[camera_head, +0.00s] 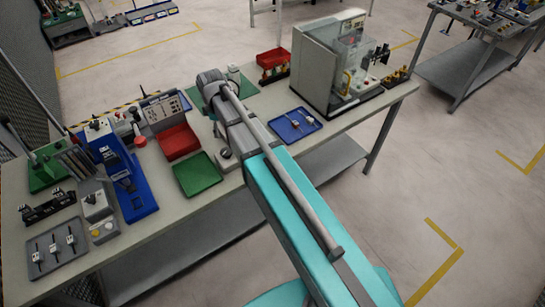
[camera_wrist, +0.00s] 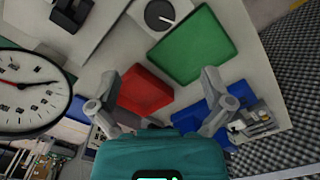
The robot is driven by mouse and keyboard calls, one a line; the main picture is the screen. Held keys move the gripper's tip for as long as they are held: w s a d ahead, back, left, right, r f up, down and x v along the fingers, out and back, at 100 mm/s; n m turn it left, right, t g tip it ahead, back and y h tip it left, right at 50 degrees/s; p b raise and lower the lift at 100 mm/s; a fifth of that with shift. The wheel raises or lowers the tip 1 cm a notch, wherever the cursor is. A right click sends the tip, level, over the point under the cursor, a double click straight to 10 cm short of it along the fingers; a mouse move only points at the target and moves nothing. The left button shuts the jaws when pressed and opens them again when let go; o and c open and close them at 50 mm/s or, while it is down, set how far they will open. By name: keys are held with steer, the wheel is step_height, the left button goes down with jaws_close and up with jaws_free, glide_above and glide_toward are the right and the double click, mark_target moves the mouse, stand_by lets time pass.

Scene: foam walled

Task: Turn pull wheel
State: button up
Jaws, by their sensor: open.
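No part is clearly recognisable as the pull wheel. The nearest round candidate is a dark dial with a white bar (camera_wrist: 166,13), at the top of the wrist view beside a green tray (camera_wrist: 195,45). In the head view, a small round grey knob unit (camera_head: 226,160) sits beside the green tray (camera_head: 196,175), close to my arm. My gripper (camera_wrist: 160,76) is open and empty in the wrist view, its fingers spread either side of a red bin (camera_wrist: 145,90) seen beyond them. In the head view my arm hides the gripper.
A blue machine (camera_head: 128,172) and grey tray (camera_head: 55,250) stand left on the bench. A clear-sided enclosure (camera_head: 330,65), blue tray (camera_head: 294,124) and red bin (camera_head: 274,62) stand right. A large clock-like dial (camera_wrist: 30,92) shows left in the wrist view. Floor at right is open.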

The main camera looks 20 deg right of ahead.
steer(key=s+d+f+m+b, duration=0.4)
steer(key=s+d+m, duration=0.9)
steer(key=s, duration=0.3)
steer(key=shift+s+d+f+b, duration=0.15)
steer(key=shift+d+b, duration=0.25)
steer(key=shift+d, duration=0.1)
stand_by(2.8)
